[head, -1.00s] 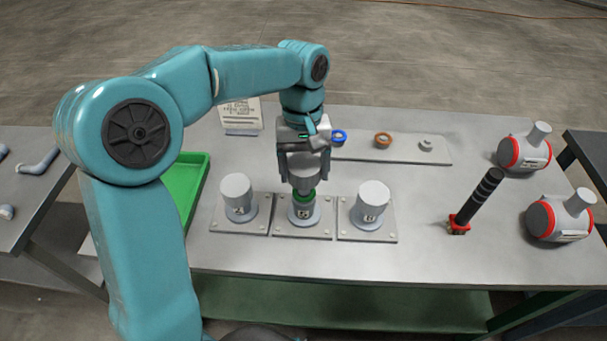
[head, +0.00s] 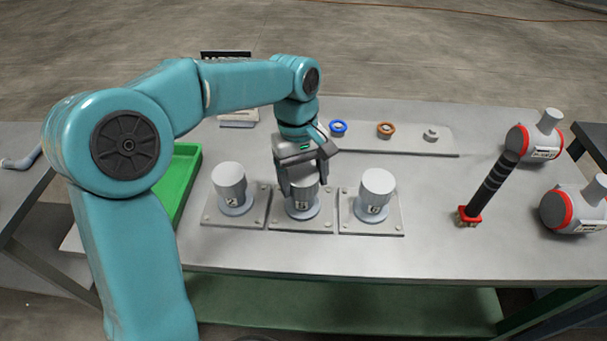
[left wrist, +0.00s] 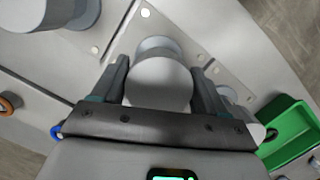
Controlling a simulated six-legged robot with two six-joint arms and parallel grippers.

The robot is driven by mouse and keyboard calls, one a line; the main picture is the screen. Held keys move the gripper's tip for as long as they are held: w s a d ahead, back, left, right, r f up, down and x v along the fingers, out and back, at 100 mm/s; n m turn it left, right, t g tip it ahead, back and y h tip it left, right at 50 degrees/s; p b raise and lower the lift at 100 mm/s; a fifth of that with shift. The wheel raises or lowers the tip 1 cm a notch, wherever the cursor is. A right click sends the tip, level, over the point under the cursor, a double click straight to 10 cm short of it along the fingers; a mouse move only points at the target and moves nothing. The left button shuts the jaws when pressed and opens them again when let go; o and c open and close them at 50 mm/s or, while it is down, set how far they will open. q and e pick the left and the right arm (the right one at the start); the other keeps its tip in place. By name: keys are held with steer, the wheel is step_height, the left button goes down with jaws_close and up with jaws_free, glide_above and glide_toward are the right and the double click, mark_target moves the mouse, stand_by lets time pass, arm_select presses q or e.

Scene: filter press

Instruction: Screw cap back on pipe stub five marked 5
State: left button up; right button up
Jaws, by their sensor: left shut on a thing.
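My left gripper (head: 303,188) is shut on a grey cylindrical cap (left wrist: 158,82), with one finger on each side of it. The cap is at the middle pipe stub (head: 302,208), whose small label looks like a 5. The cap appears upright and down over the stub; no green shows between them. Whether its thread is engaged cannot be told. The stub stands on a bolted square plate (head: 284,222). The gripper hides much of the cap in the head view. My right gripper is not in view.
Grey capped stubs stand close by on the left (head: 229,182) and right (head: 376,190). A green tray (head: 184,165) is at left. A strip (head: 410,148) behind holds a blue ring (head: 338,128) and an orange ring (head: 385,130).

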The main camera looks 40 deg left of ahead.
arm_select(q)
steer(key=shift+f, duration=0.25)
stand_by(0.5)
steer(key=shift+r+m+p, duration=0.25)
steer(key=shift+m+p, duration=0.35)
steer(key=shift+m, duration=0.2)
steer(key=shift+m+g+p, duration=0.3)
steer(key=shift+m, duration=0.3)
steer(key=shift+f+m+y, duration=0.15)
steer(key=shift+m+y, duration=0.15)
steer(key=shift+m, duration=0.7)
steer(key=shift+p, duration=0.3)
